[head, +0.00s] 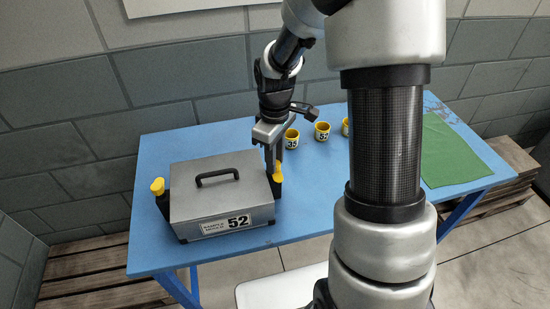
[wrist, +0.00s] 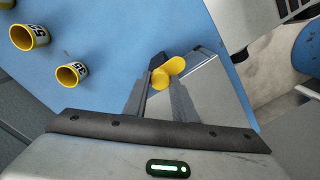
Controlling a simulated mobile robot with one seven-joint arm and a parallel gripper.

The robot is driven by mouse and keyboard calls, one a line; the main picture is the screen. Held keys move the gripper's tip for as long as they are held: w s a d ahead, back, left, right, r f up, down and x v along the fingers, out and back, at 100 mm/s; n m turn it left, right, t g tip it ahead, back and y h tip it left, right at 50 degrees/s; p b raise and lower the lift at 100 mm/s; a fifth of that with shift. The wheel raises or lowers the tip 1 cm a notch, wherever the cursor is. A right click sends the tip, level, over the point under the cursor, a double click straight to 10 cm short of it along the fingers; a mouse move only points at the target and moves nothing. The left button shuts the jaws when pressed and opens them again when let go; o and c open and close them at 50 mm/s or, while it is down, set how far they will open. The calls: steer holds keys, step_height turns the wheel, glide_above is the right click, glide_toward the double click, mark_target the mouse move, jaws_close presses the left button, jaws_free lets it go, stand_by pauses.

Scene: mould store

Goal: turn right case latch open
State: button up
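The grey case (head: 215,195) stands on the blue table (head: 305,215), its lid down and a black handle (head: 217,176) on top. It carries a label with the number 52. The right case latch (head: 278,178) has a yellow lever on a black mount at the case's right side. The left latch (head: 157,187) is a similar yellow one. My gripper (wrist: 161,82) points down at the right latch. In the wrist view the yellow lever (wrist: 174,66) fills the narrow gap between the fingertips, its wider end showing past the right finger. The exact contact is partly hidden.
Yellow numbered cups, one of them marked 52 (head: 322,131), stand behind and right of the case. A green mat (head: 450,150) lies at the table's right. My arm hides part of the table's middle. The front strip beside the case is clear.

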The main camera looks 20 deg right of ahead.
steer(key=o, duration=0.4)
step_height(320, 180, up, 18)
steer(key=p, duration=0.1)
steer(key=shift+f+p, duration=0.25)
steer(key=shift+p, duration=0.05)
steer(key=s+r+m+t+p, duration=0.2)
steer(key=s+r+m, duration=0.2)
steer(key=s, duration=0.5)
steer(key=s+r+m+t+p, duration=0.3)
steer(key=s+r+m, duration=0.2)
steer(key=s+r, duration=0.3)
steer(key=shift+s+t, duration=0.3)
steer(key=shift+s, duration=0.45)
